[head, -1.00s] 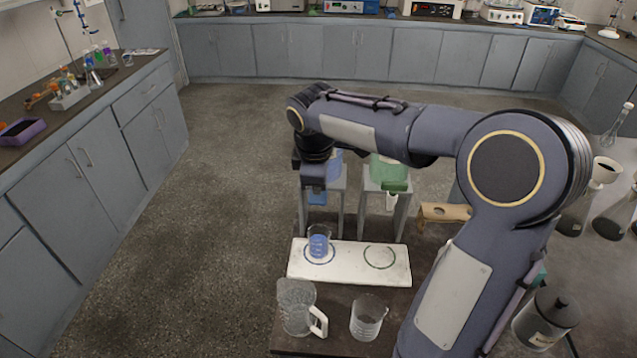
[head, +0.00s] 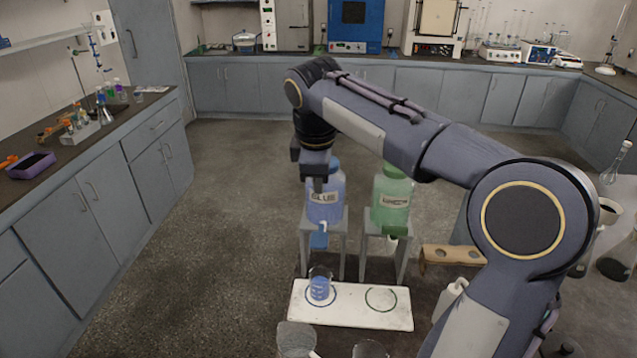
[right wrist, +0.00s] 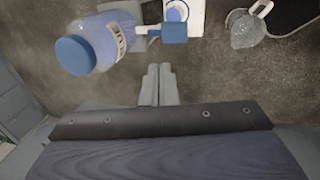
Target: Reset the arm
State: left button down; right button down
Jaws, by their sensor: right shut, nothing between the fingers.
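My right arm crosses the head view, with its gripper (head: 318,182) pointing down in front of the blue bottle (head: 327,204). In the right wrist view the gripper's two fingers (right wrist: 158,84) are together and empty. The blue bottle (right wrist: 88,48) and its blue tap (right wrist: 173,33) show beyond them, with no visible contact. A beaker with blue liquid (head: 320,289) stands on the white board's left ring, below the tap. The green bottle (head: 392,200) stands on the stand to the right. My left gripper is not in view.
The white board (head: 350,315) has an empty green ring on the right. A wooden rack (head: 452,257) stands right of the stands. A jug (head: 296,338) and an empty beaker (head: 370,350) are cut off at the bottom. Open floor lies to the left.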

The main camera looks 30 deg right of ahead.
jog(key=s+a+f+m+t+y, duration=0.1)
jog(key=s+a+f+m+y, duration=0.1)
jog(key=s+a+f+m, duration=0.2)
jog(key=s+a+f+m+t+y, duration=0.1)
jog(key=s+a+f+m, duration=0.3)
jog(key=s, duration=0.6)
jog(key=s+a+f+m+t+y, duration=0.1)
jog(key=s+a+f+m+y, duration=0.1)
jog(key=s+f, duration=0.4)
jog(key=shift+s+a+m+y, duration=0.4)
jog(key=shift+s+a+m, duration=0.5)
jog(key=shift+a, duration=0.1)
